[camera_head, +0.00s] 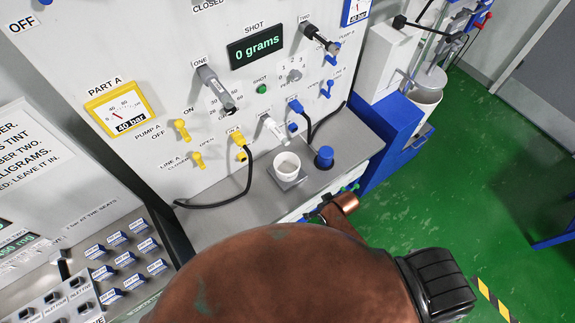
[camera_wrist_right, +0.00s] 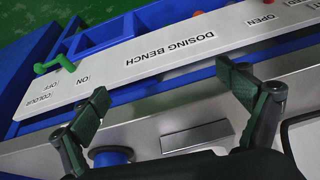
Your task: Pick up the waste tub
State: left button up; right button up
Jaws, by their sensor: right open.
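No tub in view carries a readable waste label. A small white tub (camera_head: 288,165) stands upright on a square metal plate (camera_head: 290,184) on the bench. A blue round piece (camera_head: 324,158) stands just right of it; I cannot tell whether it is a tub or a cap. In the right wrist view a blue round top (camera_wrist_right: 110,157) and a metal plate (camera_wrist_right: 195,137) show low down, partly hidden by the gripper. My right gripper (camera_wrist_right: 166,82) is open and empty, with its fingers spread over the bench's front edge. My left gripper is not in view.
The dosing bench front (camera_wrist_right: 160,55) has a green lever (camera_wrist_right: 55,65). Above the worktop are grey, yellow and blue valve handles and a black hose (camera_head: 250,180). The display (camera_head: 256,47) reads 0 grams.

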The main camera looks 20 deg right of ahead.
jog(key=w+a+r+n+y+p, duration=0.1)
jog(key=w+a+r+n, duration=0.1)
jog(key=w+a+r, duration=0.4)
jog(key=w+a+r+n+y+p, duration=0.1)
jog(key=w+a+r+n+p, duration=0.2)
jog(key=r, duration=0.4)
jog(key=g+b, duration=0.1)
send_near(284, 169)
jog(key=shift+h, duration=0.4)
jog(key=shift+a+p+x, duration=0.25)
jog(key=shift+p+x, duration=0.05)
jog(key=shift+x, duration=1.05)
jog(key=shift+a+p+x, duration=0.2)
jog(key=shift+p+x, duration=0.05)
jog(key=shift+x, duration=1.1)
jog(key=shift+s+r, duration=0.1)
jog(key=shift+c, duration=0.4)
jog(key=c, duration=1.3)
